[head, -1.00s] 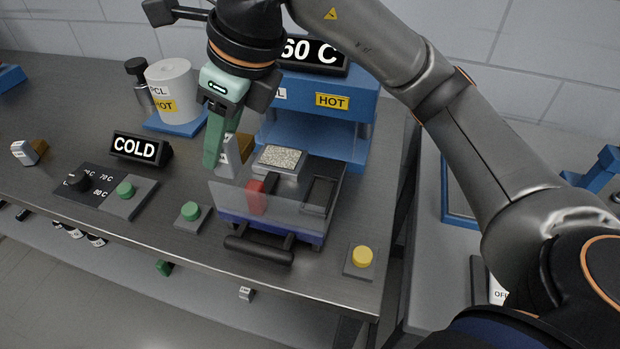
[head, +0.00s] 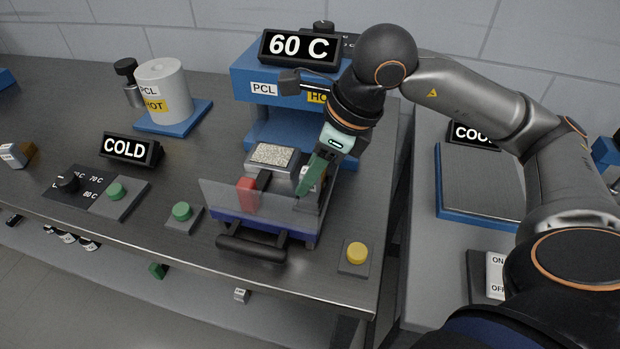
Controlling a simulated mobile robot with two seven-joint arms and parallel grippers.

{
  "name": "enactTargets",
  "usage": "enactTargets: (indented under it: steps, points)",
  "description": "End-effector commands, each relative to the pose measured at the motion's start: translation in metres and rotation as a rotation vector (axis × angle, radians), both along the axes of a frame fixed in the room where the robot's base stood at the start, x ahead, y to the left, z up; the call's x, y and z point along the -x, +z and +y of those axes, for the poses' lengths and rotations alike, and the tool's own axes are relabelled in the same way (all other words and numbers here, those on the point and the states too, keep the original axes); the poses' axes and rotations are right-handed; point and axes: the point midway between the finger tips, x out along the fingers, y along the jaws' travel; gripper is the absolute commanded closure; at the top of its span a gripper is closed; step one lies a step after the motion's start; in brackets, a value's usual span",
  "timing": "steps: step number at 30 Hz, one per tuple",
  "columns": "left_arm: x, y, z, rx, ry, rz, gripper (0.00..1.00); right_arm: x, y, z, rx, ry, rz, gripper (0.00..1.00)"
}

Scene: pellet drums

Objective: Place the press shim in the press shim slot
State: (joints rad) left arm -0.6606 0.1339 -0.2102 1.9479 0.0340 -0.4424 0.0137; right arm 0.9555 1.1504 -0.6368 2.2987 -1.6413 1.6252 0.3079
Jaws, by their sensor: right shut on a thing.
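My right gripper (head: 310,190) is shut on the press shim (head: 311,174), a small piece with a white labelled face, mostly hidden by the green fingers. The gripper points down, tilted, over the right side of the press's drawer, where a dark slot-like recess lies. The fingers cover that recess, so I cannot tell whether the shim touches it or is inside. The blue press (head: 275,118) stands behind, with a tray of pale pellets (head: 272,155) on the drawer. My left gripper is not in view.
A clear guard (head: 225,200) with a red block (head: 247,194) behind it and a dark handle (head: 250,248) front the drawer. A yellow button (head: 356,253) and green button (head: 182,211) flank it. A PCL drum (head: 165,90) stands back left. Bare bench lies between.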

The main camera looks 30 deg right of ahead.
Motion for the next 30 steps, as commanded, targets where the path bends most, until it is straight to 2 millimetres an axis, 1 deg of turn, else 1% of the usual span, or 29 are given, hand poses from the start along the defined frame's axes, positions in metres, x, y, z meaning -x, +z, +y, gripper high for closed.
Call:
enactTargets:
  steps: [1, 3, 11, 15, 16, 23, 24, 30]
  points:
    - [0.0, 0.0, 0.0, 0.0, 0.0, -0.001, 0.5, 0.001, -0.008, -0.001, 0.002, -0.001, 0.003, 1.0]
    - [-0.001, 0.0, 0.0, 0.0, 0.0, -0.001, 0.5, 0.0, -0.013, 0.0, 0.001, -0.001, 0.0, 1.0]
    - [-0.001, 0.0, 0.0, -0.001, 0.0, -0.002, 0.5, 0.0, -0.015, 0.0, -0.001, 0.0, -0.002, 1.0]
    - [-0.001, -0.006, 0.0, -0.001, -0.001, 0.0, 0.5, 0.0, -0.02, 0.0, -0.001, 0.0, -0.002, 1.0]
    - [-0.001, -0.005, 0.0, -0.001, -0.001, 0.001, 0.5, 0.0, -0.019, 0.0, 0.0, -0.001, -0.001, 0.61]
    - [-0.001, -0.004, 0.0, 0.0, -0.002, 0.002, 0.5, 0.0, -0.018, 0.0, 0.0, -0.001, 0.0, 0.35]
    - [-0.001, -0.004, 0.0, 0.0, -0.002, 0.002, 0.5, 0.0, -0.018, 0.0, 0.0, -0.001, 0.0, 0.33]
    - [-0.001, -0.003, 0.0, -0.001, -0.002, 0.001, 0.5, 0.0, -0.018, 0.0, 0.0, -0.001, 0.0, 0.33]
